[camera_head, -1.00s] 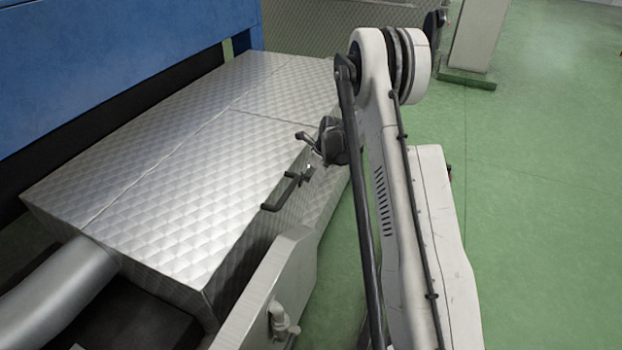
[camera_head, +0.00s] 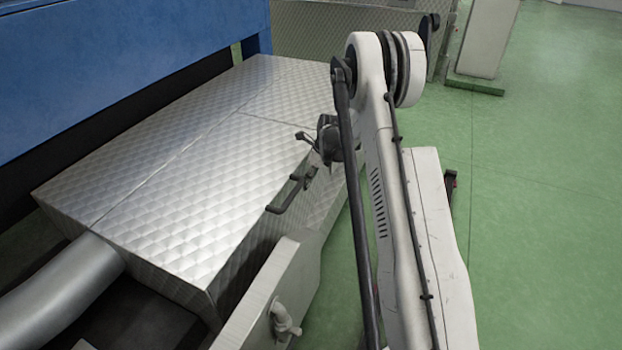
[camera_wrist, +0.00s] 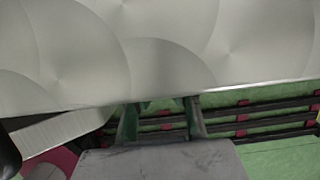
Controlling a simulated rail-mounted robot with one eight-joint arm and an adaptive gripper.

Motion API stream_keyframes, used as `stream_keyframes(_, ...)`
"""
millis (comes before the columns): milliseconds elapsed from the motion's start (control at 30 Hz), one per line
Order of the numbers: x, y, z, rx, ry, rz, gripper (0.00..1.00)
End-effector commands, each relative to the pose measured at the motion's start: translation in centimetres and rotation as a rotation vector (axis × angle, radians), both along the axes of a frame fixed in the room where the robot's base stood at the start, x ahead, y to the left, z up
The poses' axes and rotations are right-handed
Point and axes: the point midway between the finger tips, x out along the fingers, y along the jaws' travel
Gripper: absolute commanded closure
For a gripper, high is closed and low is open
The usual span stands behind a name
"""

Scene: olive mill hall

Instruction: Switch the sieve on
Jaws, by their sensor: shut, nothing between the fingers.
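A large box-shaped housing clad in patterned metal (camera_head: 185,165) fills the left and middle of the head view. I cannot tell whether it is the sieve, and I make out no clear switch. A dark bar handle (camera_head: 290,192) sits at its right edge. My gripper (camera_head: 304,138) is small and partly hidden by my arm in the head view, by the housing's right edge, just beyond the handle. In the wrist view my gripper (camera_wrist: 162,106) lies below a large patterned metal surface (camera_wrist: 150,50). Its fingers are shut and empty, with the tips unclear; I cannot tell whether they touch the housing.
A blue machine frame (camera_head: 110,70) stands behind the housing. A thick metal pipe (camera_head: 60,295) and a pale panel with a tap (camera_head: 284,320) are in front. A grey pillar (camera_head: 485,40) stands at the back. The green floor (camera_head: 545,190) at right is open.

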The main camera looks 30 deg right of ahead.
Motion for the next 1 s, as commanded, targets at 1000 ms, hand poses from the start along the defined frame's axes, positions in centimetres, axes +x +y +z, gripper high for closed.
stream_keyframes(1000,-3.6,-2.2,6.2,-0.001,0.001,0.007,1.0)
